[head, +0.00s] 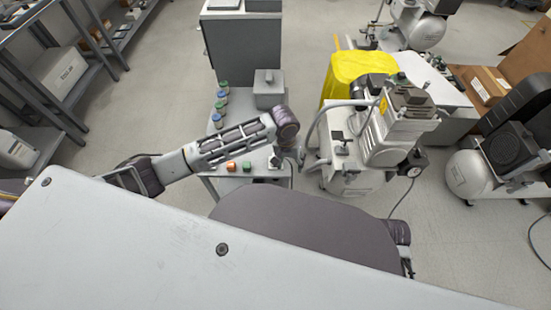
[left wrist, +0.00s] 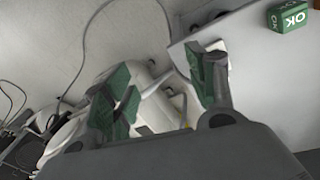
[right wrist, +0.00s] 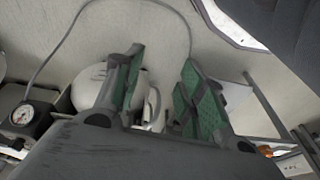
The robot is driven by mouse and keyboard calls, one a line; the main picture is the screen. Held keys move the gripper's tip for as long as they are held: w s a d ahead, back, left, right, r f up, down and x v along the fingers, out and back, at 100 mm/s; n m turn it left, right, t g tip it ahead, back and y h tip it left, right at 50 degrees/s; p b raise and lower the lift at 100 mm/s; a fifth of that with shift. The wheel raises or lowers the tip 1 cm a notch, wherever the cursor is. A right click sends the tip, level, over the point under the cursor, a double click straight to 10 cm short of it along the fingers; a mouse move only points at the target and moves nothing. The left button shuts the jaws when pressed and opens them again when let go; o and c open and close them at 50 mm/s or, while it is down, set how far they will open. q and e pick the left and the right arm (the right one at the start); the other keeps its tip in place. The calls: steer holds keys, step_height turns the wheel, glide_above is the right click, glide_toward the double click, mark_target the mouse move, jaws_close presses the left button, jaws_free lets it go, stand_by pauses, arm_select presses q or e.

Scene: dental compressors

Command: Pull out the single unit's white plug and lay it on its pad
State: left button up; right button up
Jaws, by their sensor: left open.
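A white compressor (head: 385,130) stands right of a small grey cart (head: 208,150). My left gripper (head: 290,157) is between them, low over the cart's right edge. In the left wrist view its green-padded fingers (left wrist: 168,78) are apart, with a rounded white tank (left wrist: 140,78) behind them. A white pad-like patch (left wrist: 221,56) shows behind the right finger at the edge of a pale surface. I cannot make out the white plug for certain. My right gripper (right wrist: 160,85) is open and empty in the right wrist view; a white tank (right wrist: 93,88) is behind it. It is hidden in the head view.
The cart holds a grey box (head: 268,95), several small bottles (head: 221,95), an orange cube (head: 231,166) and a green cube (head: 247,166). A yellow bag (head: 350,70) is behind the compressor. Another compressor (head: 470,172) stands at right. A loose cable (right wrist: 75,30) crosses the floor.

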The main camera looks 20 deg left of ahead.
arm_select(q)
steer(key=w+a, duration=0.1)
steer(key=w+a+n, duration=0.1)
steer(key=a, duration=0.1)
steer(key=w+a+n+y, duration=0.1)
steer(key=w+a, duration=0.1)
steer(key=shift+w+a, duration=0.1)
steer(key=shift+a, duration=0.15)
steer(key=shift+w+a+n+g, duration=0.3)
steer(key=shift+w+a+n, duration=0.15)
steer(key=shift+a, duration=0.35)
arm_select(e)
steer(key=shift+s+a+f, duration=0.2)
steer(key=shift+a+f, duration=0.05)
steer(key=shift+f, duration=0.5)
steer(key=shift+s+a+f, duration=0.15)
steer(key=shift+a+f, duration=0.05)
steer(key=shift+f, duration=0.5)
arm_select(q)
steer(key=shift+f, duration=0.15)
arm_select(e)
steer(key=shift+r, duration=0.2)
